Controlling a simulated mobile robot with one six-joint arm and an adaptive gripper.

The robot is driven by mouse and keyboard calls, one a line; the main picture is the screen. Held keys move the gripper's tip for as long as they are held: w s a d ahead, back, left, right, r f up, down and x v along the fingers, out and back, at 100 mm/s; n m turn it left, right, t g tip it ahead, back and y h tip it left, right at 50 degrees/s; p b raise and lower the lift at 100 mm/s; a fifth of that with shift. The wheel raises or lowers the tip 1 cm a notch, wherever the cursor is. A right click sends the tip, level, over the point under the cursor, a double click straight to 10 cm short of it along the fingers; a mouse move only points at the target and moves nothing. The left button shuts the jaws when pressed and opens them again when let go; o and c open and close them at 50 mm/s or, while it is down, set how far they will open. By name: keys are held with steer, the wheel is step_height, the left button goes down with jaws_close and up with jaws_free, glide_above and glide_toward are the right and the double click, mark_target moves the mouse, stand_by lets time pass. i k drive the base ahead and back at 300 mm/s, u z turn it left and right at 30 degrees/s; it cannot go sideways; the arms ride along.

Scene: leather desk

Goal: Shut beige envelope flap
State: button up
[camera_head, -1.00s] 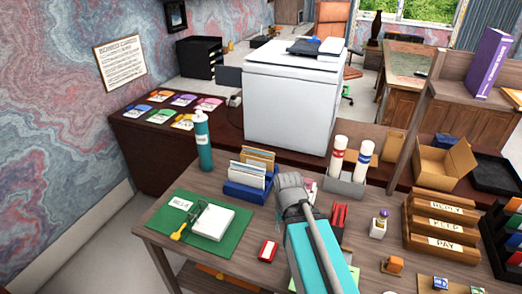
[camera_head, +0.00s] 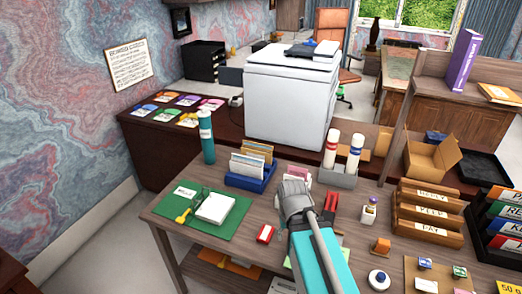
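I cannot single out a beige envelope with a flap for certain. Upright tan and white envelopes or cards (camera_head: 252,157) stand in a blue holder (camera_head: 244,183) on the near desk. A flat tan sheet (camera_head: 411,279) lies at the lower right under small coloured items; I cannot tell whether it is an envelope. My grey gripper (camera_head: 293,193) is over the middle of the desk, right of the blue holder. Its fingers point away from the camera and are hidden, so their opening and any contact do not show. My arm covers the desk behind it.
A green mat (camera_head: 236,216) with a white pad lies at the left. A teal bottle (camera_head: 207,140) stands behind it. A small red box (camera_head: 265,233) lies left of my arm. Wooden trays (camera_head: 428,212) and a black binder rack (camera_head: 492,245) crowd the right.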

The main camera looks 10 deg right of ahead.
mark_target(262, 146)
steer(key=u, duration=0.05)
steer(key=k, duration=1.45)
steer(key=u, duration=0.35)
steer(key=i, duration=0.55)
steer(key=u, duration=0.55)
steer(key=i, duration=1.55)
steer(key=z, duration=0.8)
